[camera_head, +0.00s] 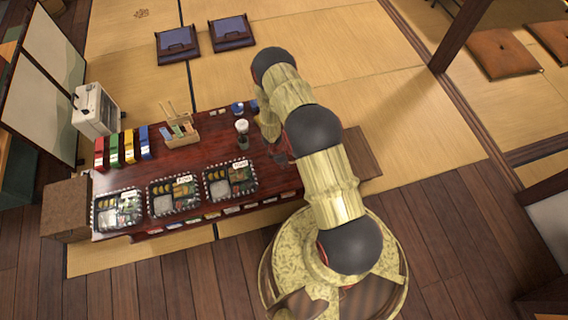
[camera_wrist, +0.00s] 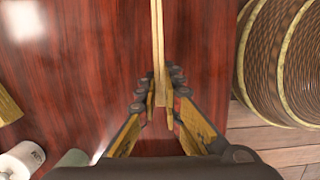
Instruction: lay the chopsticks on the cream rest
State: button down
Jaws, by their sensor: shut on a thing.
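The pale wooden chopsticks (camera_wrist: 158,50) stand out in the wrist view, running from the fingertips up to the top edge. My gripper (camera_wrist: 160,98) is shut on them near their lower end, over the dark red table (camera_wrist: 85,70). I cannot tell how high they are above the table. In the head view my arm hides most of the gripper, and the chopsticks cannot be made out. I cannot pick out the cream rest in either view.
A white cylinder (camera_wrist: 20,160) stands at lower left in the wrist view. On the table (camera_head: 150,173) are three bento trays (camera_head: 243,198), a wooden caddy (camera_head: 180,142), coloured boxes (camera_head: 129,146) and a blue cup (camera_head: 237,108). Bare tabletop lies beside the chopsticks.

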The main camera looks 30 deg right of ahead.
dwell(0.4)
jog(key=c, duration=1.9)
grip_release()
jog(key=shift+o, duration=0.7)
jog(key=o, duration=0.4)
jog(key=shift+c, duration=0.2)
jog(key=shift+r+p, duration=2.35)
jog(key=shift+r, duration=1.1)
jog(key=shift+s, duration=0.1)
